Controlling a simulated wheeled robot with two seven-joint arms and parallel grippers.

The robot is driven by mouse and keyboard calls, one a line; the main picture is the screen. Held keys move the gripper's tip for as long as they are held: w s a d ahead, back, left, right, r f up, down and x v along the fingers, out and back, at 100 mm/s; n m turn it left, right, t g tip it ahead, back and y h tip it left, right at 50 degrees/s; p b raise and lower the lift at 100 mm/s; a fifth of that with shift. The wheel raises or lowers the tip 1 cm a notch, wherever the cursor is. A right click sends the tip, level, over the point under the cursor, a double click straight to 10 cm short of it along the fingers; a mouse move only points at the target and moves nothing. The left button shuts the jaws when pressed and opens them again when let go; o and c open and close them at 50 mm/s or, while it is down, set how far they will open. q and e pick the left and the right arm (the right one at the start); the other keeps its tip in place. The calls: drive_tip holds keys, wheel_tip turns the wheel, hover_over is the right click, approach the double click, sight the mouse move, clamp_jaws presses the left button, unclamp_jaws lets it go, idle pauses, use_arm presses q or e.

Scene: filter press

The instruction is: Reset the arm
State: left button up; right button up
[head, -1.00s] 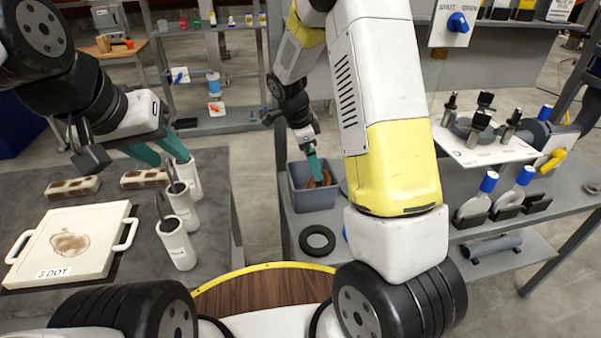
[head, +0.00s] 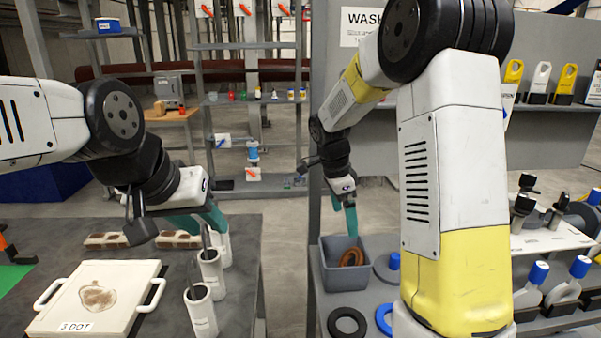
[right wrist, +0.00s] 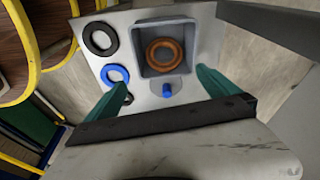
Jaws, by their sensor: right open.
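My right gripper (head: 345,205) is above the grey bin (head: 328,279) in the head view, with green fingers pointing down. In the right wrist view its fingers (right wrist: 157,92) are spread apart with nothing between them. A brown-orange ring (head: 351,257) lies in the bin, and it also shows in the right wrist view (right wrist: 152,52). My left gripper (head: 205,222) is over the left table near white cylindrical holders (head: 201,312). Its green fingers are seen side-on, partly overlapping the holders, so their opening is unclear.
A black ring (head: 347,322) and a blue ring (head: 384,318) lie in front of the bin. A white plate marked "3 DOT" (head: 99,292) lies on the left table (head: 243,266). Blue-capped bottles (head: 531,285) stand at right. A floor gap separates the tables.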

drive_tip(key=s+r+n+t+y, duration=0.2)
drive_tip(key=s+r+n, duration=0.5)
drive_tip(key=s, duration=0.4)
drive_tip(key=s+r+n+t+y, duration=0.2)
drive_tip(key=s+r+n, duration=0.4)
drive_tip(key=s+n, duration=0.3)
drive_tip(key=shift+s+d+r+n+t+y, duration=0.15)
drive_tip(key=shift+s+r+n+t+y, duration=0.2)
drive_tip(key=shift+s+t, duration=0.75)
drive_tip(key=shift+s, duration=0.15)
